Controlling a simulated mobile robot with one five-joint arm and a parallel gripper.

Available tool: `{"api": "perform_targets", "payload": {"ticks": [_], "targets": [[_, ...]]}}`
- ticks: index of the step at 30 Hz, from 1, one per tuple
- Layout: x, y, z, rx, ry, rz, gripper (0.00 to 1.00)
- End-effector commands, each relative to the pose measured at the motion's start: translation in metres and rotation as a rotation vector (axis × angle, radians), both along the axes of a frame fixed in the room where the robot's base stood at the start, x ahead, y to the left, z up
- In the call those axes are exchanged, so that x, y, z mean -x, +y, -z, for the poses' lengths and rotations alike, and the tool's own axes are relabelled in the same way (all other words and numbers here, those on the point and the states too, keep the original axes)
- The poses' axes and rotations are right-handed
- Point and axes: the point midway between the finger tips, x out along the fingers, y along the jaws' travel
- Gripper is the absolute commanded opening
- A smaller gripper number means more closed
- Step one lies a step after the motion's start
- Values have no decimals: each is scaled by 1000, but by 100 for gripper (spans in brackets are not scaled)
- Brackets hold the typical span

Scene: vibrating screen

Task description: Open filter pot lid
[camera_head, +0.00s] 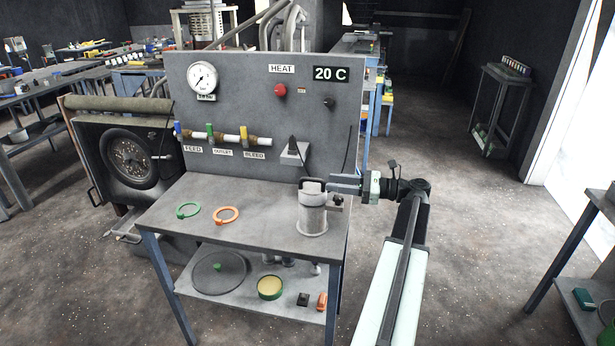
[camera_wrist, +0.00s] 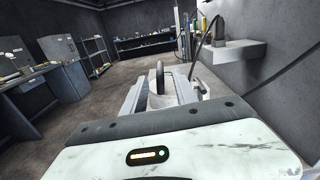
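The filter pot (camera_head: 312,217) is a light grey cylinder standing upright at the right end of the bench. Its lid (camera_head: 312,187) sits on top with a dark loop handle. A small black knob (camera_head: 338,200) sticks out at the pot's right side. My gripper (camera_head: 332,185) reaches in level from the right at lid height. In the wrist view the dark handle (camera_wrist: 161,72) stands ahead, between the two spread fingers (camera_wrist: 166,88). The fingers look apart from it, though contact is hard to judge.
The bench top (camera_head: 260,205) holds a green ring (camera_head: 188,210) and an orange ring (camera_head: 226,215). Behind rises a grey panel (camera_head: 235,100) with gauge, valves and a "20 C" display. A small shelf (camera_head: 294,153) juts out behind the pot.

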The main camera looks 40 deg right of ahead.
Motion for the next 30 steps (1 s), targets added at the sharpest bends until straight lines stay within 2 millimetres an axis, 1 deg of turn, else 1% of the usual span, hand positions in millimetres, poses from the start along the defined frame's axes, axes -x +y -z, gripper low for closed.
{"api": "perform_targets", "payload": {"ticks": [2, 5, 12, 15, 19, 25, 26, 27, 29, 30], "targets": [[-1, 1, 0, 0, 0, 2, 34], [-10, 7, 0, 0, 0, 4, 34], [-45, 27, 0, 0, 0, 9, 34], [-55, 33, 0, 0, 0, 10, 34], [-60, 36, 0, 0, 0, 12, 34], [-60, 36, 0, 0, 0, 13, 34], [-60, 35, 0, 0, 0, 13, 29], [-60, 35, 0, 0, 0, 13, 18], [-60, 35, 0, 0, 0, 13, 1], [-60, 35, 0, 0, 0, 13, 0]]}}
